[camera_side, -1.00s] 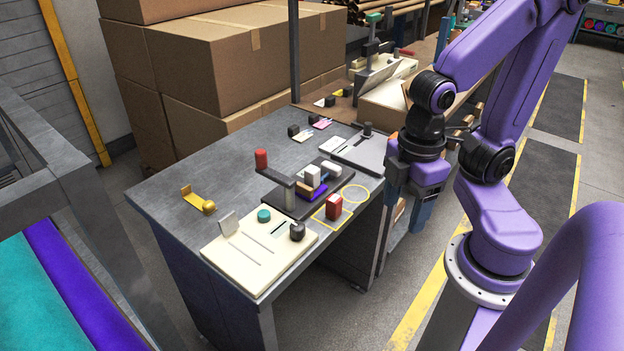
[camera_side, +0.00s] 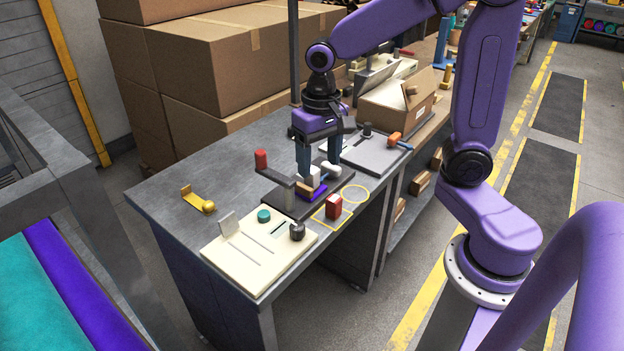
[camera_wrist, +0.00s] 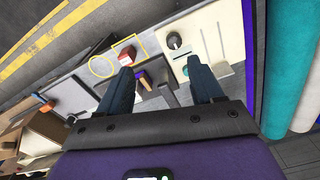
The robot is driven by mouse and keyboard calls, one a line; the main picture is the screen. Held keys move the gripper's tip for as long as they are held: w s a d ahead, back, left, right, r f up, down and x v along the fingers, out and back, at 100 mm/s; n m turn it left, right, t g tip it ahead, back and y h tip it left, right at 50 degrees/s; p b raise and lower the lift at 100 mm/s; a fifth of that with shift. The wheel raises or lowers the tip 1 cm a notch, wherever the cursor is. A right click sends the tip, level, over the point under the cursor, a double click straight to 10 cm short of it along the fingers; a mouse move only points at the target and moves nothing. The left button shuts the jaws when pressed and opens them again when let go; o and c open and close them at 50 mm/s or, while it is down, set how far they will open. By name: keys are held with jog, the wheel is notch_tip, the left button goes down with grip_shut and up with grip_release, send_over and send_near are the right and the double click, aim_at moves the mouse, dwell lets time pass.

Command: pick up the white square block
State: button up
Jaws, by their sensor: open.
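The white square block (camera_side: 314,177) stands among small blocks on a dark tray (camera_side: 282,201) in the side view. A tan block (camera_side: 304,189) and a purple piece (camera_side: 318,193) are close in front of it. My gripper (camera_side: 319,166) points down over the tray, its fingers apart. In the side view the white block's upper part shows between the fingertips, but I cannot tell whether either finger touches it. The wrist view shows the spread fingers (camera_wrist: 161,65); I cannot clearly make out the white block there.
A rounded white piece (camera_side: 331,170) is close to the right finger. A red-topped post (camera_side: 261,159) stands at left. A red block (camera_side: 333,206) sits in a yellow square outline. A cream board (camera_side: 255,252) lies in front. The left tabletop is mostly clear.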

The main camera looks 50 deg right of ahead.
jog(key=w+d+m, duration=0.6)
jog(key=w+m, duration=0.1)
jog(key=w, duration=0.1)
jog(key=m, duration=0.8)
send_near(314, 170)
notch_tip(314, 170, down, 7)
jog(key=shift+w+r, duration=0.1)
jog(key=shift+r, duration=0.05)
jog(key=shift+w+a+f, duration=0.15)
jog(key=shift+f, duration=1.2)
jog(key=shift+w+a+f, duration=0.15)
jog(key=shift+w+f, duration=0.05)
jog(key=shift+f, duration=1.2)
grip_shut()
